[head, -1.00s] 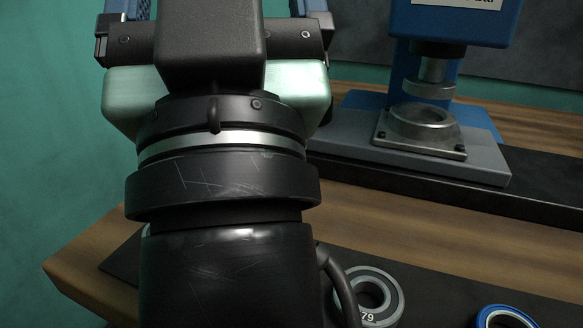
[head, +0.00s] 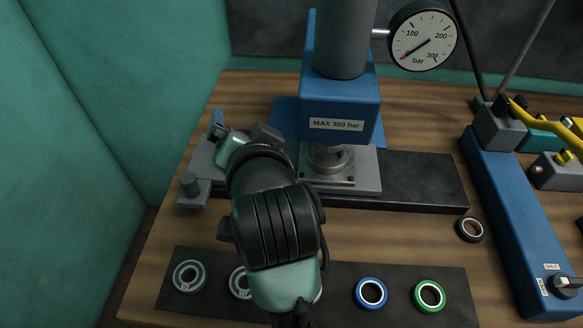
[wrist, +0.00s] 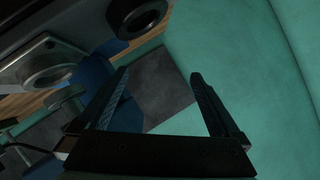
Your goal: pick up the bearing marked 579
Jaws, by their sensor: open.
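Two grey bearings lie on the dark mat: a left one (head: 188,277) and a second one (head: 239,283), partly covered by my arm. Their numbers are too small to read surely. Further right on the mat lie a blue-ringed bearing (head: 370,292) and a green-ringed bearing (head: 429,295). The grey bearing whose number ends in 79, seen earlier left of the blue one, cannot be made out now; my arm covers that stretch of mat. My gripper (head: 218,130) is beyond the mat, left of the press. In the wrist view my gripper (wrist: 160,82) is open and empty.
A blue press (head: 340,100) with a gauge (head: 422,36) stands behind my arm. A black-ringed bearing (head: 469,229) lies on the wooden table, near a blue beam (head: 515,220) at the right. A teal wall (head: 80,120) bounds the left.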

